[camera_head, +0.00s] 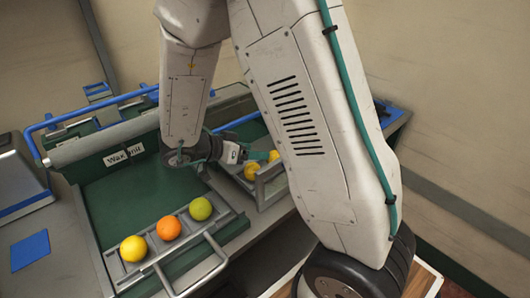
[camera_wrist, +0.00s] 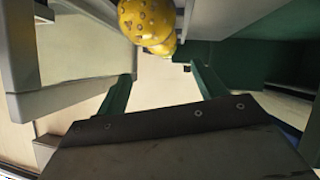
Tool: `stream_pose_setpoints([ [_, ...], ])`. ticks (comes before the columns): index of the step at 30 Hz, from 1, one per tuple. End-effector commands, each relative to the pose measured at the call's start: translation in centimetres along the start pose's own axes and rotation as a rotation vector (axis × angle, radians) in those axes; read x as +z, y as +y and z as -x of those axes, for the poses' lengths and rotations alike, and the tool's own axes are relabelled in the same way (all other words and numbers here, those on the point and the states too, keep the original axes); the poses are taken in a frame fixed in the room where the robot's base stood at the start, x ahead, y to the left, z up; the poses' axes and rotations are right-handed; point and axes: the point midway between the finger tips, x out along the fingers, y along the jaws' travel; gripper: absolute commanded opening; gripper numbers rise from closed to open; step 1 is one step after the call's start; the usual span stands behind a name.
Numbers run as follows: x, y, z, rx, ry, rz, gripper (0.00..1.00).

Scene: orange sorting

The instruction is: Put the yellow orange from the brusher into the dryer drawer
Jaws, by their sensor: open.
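My gripper (camera_head: 258,156) is at the right side of the green station, over a metal-framed tray (camera_head: 270,174) holding yellow oranges (camera_head: 251,171). In the wrist view my gripper (camera_wrist: 163,82) has its two green fingers spread apart with nothing between them. A spotted yellow orange (camera_wrist: 146,18) shows at the top of the wrist view, beyond the fingertips, with another yellow one partly hidden behind it. A slatted rack with a handle (camera_head: 190,262) holds another yellow orange (camera_head: 133,248). No label shows which part is the brusher or the dryer drawer.
An orange-coloured fruit (camera_head: 169,227) and a green one (camera_head: 200,208) sit in the slatted rack too. A sign reading "Wax unit" (camera_head: 124,155) stands below a grey roller (camera_head: 110,138). The green floor (camera_head: 125,195) behind the rack is clear. My arm hides part of the right side.

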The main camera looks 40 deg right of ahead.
Motion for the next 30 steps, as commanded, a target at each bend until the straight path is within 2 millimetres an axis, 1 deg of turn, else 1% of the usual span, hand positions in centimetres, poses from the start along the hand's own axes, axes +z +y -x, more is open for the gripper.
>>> stream_pose_setpoints([
  [1,0.0,-0.1,1.2,-0.006,0.000,0.000,0.70],
  [3,0.0,-0.1,2.5,-0.005,0.001,0.000,0.70],
  [6,0.0,-0.1,3.9,-0.003,0.001,0.000,0.70],
  [9,0.0,0.0,4.7,-0.001,0.000,0.001,0.70],
  [14,0.0,0.0,5.1,0.000,0.000,0.001,0.70],
  [30,0.0,0.0,5.1,0.000,0.000,0.000,0.70],
])
